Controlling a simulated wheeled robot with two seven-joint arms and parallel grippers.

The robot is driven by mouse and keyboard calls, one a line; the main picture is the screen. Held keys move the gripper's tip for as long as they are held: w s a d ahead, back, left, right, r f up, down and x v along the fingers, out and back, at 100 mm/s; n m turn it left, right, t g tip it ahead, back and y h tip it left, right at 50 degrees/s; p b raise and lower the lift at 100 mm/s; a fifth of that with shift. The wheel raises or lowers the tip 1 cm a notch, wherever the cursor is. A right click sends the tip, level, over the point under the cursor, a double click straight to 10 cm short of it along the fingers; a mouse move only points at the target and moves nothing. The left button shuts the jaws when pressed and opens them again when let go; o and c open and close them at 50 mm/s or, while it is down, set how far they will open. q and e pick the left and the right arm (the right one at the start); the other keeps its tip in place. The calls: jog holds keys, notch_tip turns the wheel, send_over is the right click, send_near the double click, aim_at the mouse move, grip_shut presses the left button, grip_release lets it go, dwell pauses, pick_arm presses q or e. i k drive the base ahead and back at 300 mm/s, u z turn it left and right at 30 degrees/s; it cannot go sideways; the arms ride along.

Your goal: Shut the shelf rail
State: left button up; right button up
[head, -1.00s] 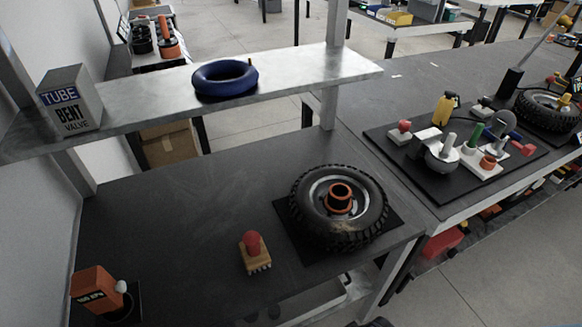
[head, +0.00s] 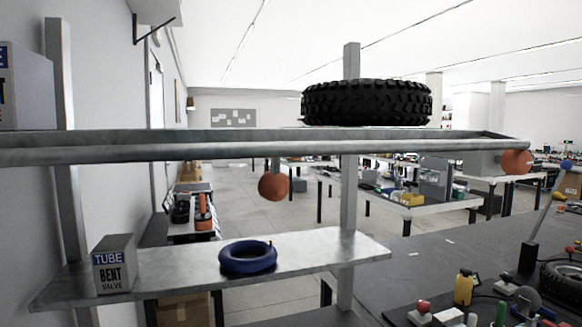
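A long grey metal shelf rail (head: 230,151) runs across the upper shelf's front at about mid-height of the head view. It runs out of the picture at the left. An orange ball (head: 516,161) sits at the rail's right end. A second orange ball (head: 273,187) hangs on a short stem below the upper shelf. The upper shelf is seen nearly edge-on, so I cannot tell how far the rail stands from its front edge. Neither of my grippers is in view.
A black tire (head: 366,103) lies on the upper shelf. A printed box (head: 22,90) stands there at the left edge. The lower shelf (head: 185,275) holds a "TUBE BENT VALVE" box (head: 115,265) and a blue inner tube (head: 247,258). Dark workbenches lie below right.

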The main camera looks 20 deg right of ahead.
aim_at(274, 184)
jog(key=z, duration=0.2)
jog(key=k, duration=0.85)
jog(key=z, duration=0.6)
jog(key=i, duration=1.1)
jog(key=z, duration=0.35)
